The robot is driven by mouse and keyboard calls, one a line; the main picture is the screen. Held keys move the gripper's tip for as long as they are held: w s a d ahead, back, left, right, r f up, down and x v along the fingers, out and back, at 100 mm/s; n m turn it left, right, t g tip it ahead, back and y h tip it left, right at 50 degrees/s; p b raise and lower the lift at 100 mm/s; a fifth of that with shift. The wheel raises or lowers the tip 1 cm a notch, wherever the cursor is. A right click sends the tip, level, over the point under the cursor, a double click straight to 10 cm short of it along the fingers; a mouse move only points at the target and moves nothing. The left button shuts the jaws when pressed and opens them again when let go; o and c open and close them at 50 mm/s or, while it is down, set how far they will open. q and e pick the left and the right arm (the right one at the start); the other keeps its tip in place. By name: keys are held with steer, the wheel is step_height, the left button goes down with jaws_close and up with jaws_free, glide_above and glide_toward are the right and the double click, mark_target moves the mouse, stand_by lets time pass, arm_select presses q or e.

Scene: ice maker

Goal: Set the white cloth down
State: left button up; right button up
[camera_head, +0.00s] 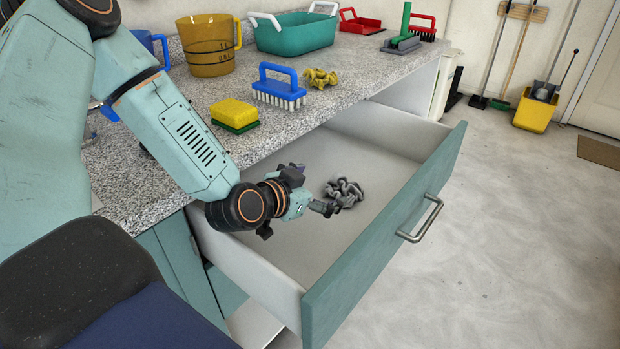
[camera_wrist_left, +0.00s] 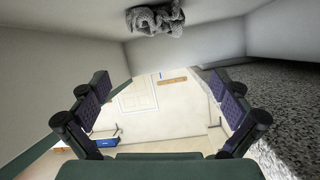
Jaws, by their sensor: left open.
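A crumpled grey-looking cloth (camera_head: 344,192) lies in a loose heap inside the open drawer, on its pale floor. It also shows at the top of the left wrist view (camera_wrist_left: 155,19), beyond my fingers and clear of them. My left gripper (camera_head: 310,192) is over the drawer, just left of the cloth in the head view, where one fingertip comes close to the cloth's edge. In the left wrist view its two fingers (camera_wrist_left: 163,97) are spread wide with nothing between them. My right gripper is not in view.
The drawer (camera_head: 385,235) is pulled out below the speckled counter (camera_head: 160,185); its teal front and metal handle face the open floor. A yellow-green sponge (camera_head: 234,114), a blue brush (camera_head: 279,88), a yellow jug (camera_head: 208,45) and a green basin (camera_head: 293,35) stand on the counter.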

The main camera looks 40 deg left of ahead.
arm_select(q)
steer(key=shift+p+v, duration=1.1)
steer(key=shift+v, duration=0.6)
